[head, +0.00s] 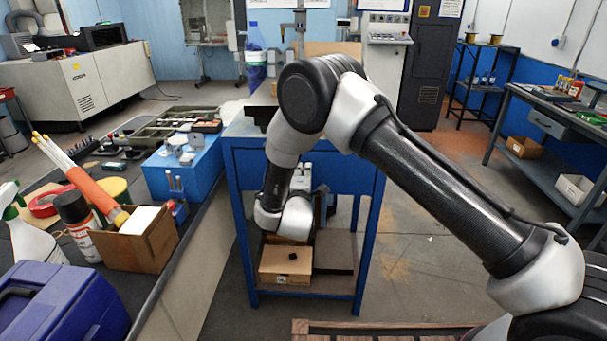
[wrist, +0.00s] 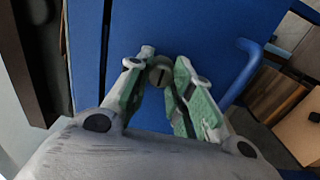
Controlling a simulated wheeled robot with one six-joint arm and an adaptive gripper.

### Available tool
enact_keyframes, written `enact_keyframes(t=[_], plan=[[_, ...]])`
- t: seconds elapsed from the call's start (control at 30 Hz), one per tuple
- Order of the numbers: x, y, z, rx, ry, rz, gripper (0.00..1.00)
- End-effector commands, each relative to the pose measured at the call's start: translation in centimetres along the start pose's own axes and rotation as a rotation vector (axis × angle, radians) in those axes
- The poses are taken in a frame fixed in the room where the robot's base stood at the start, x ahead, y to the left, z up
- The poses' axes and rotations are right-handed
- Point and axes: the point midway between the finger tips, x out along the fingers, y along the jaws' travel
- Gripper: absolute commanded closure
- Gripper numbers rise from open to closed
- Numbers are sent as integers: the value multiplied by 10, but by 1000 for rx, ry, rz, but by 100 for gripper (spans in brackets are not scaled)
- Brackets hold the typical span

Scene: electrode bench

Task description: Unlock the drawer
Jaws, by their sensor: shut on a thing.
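The blue drawer front (wrist: 215,30) fills much of the wrist view. A round grey lock knob (wrist: 160,74) with a dark slot sits on it, and the slot stands close to upright in the picture. My gripper (wrist: 165,66) has its two green-and-grey fingers on either side of the knob, shut on it. A blue bar handle (wrist: 242,70) is to the right of the fingers. In the head view the blue drawer front (head: 350,178) shows below the bench top, and it looks closed. There my arm hides the lock, and the fingers cannot be made out.
The blue bench (head: 243,230) has a lower shelf with a cardboard box (head: 283,262). A plastic bottle (head: 255,60) stands on its top. To the left, a cluttered table holds an open carton (head: 150,255) and a blue case (head: 65,305).

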Motion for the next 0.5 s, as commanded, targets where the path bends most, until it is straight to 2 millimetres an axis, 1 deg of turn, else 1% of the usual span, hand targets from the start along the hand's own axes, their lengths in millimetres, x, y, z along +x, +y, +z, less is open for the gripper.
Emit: enact_keyframes(t=[0.3, 0.33, 0.4, 0.43, 0.5], plan=[[0, -1, -1, 0, 3, -1, 100], [0, -1, -1, 0, 3, -1, 72], [0, -1, -1, 0, 3, -1, 60], [0, 0, -1, 0, 3, -1, 56], [0, 0, -1, 0, 2, -1, 56]])
